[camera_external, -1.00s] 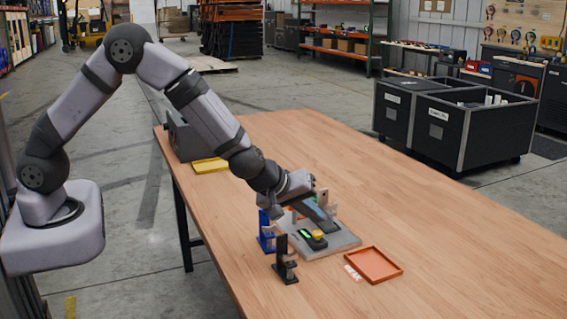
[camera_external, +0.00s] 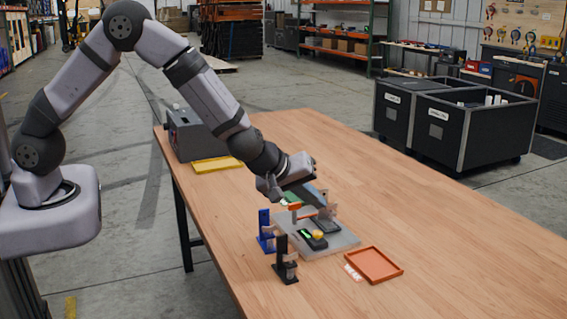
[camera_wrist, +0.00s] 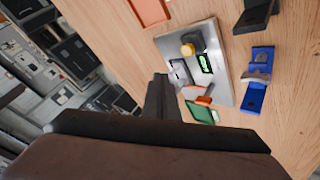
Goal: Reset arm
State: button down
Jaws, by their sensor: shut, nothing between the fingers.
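My gripper (camera_external: 328,211) is shut and empty, raised above the grey plate (camera_external: 343,238) on the wooden table. In the wrist view its narrow closed fingers (camera_wrist: 160,84) point toward the plate's edge. The plate carries a black device with a lit green display and a yellow knob (camera_external: 318,234), a dark flat piece, and an orange-and-white part (camera_external: 295,207). A green piece (camera_wrist: 200,112) lies by the plate's near edge in the wrist view. My gripper partly hides the back of the plate in the external view.
A blue stand (camera_external: 265,232) and a black stand (camera_external: 285,262) are left of the plate. An orange tray (camera_external: 374,265) lies in front, with a small white label beside it. A yellow tray (camera_external: 216,164) and grey box (camera_external: 190,137) stand at the far left. The table's right side is clear.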

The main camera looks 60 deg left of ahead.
jog(key=s+r+m+g+h, duration=0.1)
jog(key=s+r+m+h, duration=0.15)
jog(key=s, duration=0.25)
jog(key=s+r+m+g+h, duration=0.1)
jog(key=s+m+h, duration=0.1)
jog(key=s+m, duration=0.3)
jog(key=s+a+m+g+y, duration=0.1)
jog(key=s+a+m+g, duration=0.1)
jog(key=s, duration=1)
jog(key=s+a+m+g+y, duration=0.1)
jog(key=s+a+g, duration=0.4)
jog(key=s, duration=0.7)
jog(key=shift+s+a+f+m, duration=0.25)
jog(key=shift+s+a+m, duration=0.2)
jog(key=shift+a, duration=0.45)
jog(key=shift+w+y, duration=0.1)
jog(key=shift+y, duration=0.15)
